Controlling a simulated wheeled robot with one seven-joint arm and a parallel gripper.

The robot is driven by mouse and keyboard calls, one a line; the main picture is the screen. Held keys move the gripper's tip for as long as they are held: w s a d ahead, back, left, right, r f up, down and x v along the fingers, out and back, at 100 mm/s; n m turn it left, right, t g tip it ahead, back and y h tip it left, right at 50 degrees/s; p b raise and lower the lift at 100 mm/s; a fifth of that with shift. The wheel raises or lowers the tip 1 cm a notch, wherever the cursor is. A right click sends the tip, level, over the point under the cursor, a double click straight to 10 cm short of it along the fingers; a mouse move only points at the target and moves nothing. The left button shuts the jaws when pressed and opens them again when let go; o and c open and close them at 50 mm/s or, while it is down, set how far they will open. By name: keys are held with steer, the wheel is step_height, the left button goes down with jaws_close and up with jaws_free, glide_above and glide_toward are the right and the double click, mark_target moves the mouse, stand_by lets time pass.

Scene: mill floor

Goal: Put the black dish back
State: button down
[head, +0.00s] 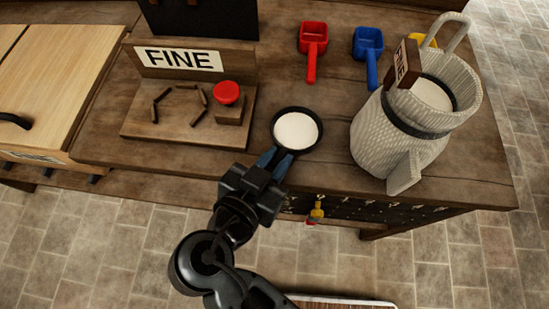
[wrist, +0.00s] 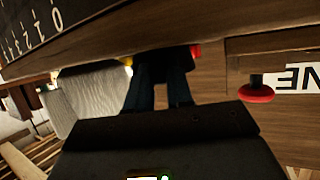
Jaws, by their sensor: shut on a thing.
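The black dish (head: 320,131), round and filled with white powder (head: 295,131), is near the front edge of the wooden table, right of the FINE stand. My gripper (head: 277,157) reaches in from the front with its blue fingers shut on the dish's near side. The dish looks level; I cannot tell whether it touches the tabletop. In the wrist view my fingers (wrist: 161,92) close on a dark part, and most of the dish is hidden. The FINE stand (head: 140,128) has an empty ring of short pegs (head: 180,103) on its base.
A red button (head: 227,93) sits on a block beside the ring. A white woven jug (head: 385,140) with a FINE tag stands close right of the dish. A red scoop (head: 313,40) and a blue scoop (head: 367,47) lie behind. A drawer-like wooden box (head: 55,85) is at left.

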stand_by(0.3)
steer(key=c, duration=0.9)
jaws_free()
steer(key=v, duration=0.8)
steer(key=s+d+f+n+g+y, duration=0.3)
steer(key=s+d+f+n+y, duration=0.2)
steer(key=s+d+f+y, duration=0.35)
steer(key=s+d+r+t+h, duration=0.1)
steer(key=s+d+r, duration=0.1)
steer(key=d+r, duration=0.2)
steer(key=s+d+r+t+h, duration=0.1)
steer(key=s+d+r+t, duration=0.1)
steer(key=d+r, duration=0.3)
steer(key=s+d+r+t+h, duration=0.1)
steer(key=s+d+r+t, duration=0.1)
steer(key=d, duration=0.7)
steer(key=shift+s+r, duration=0.35)
steer(key=shift+r, duration=0.3)
steer(key=shift+s+r, duration=0.3)
steer(key=shift+r, duration=0.3)
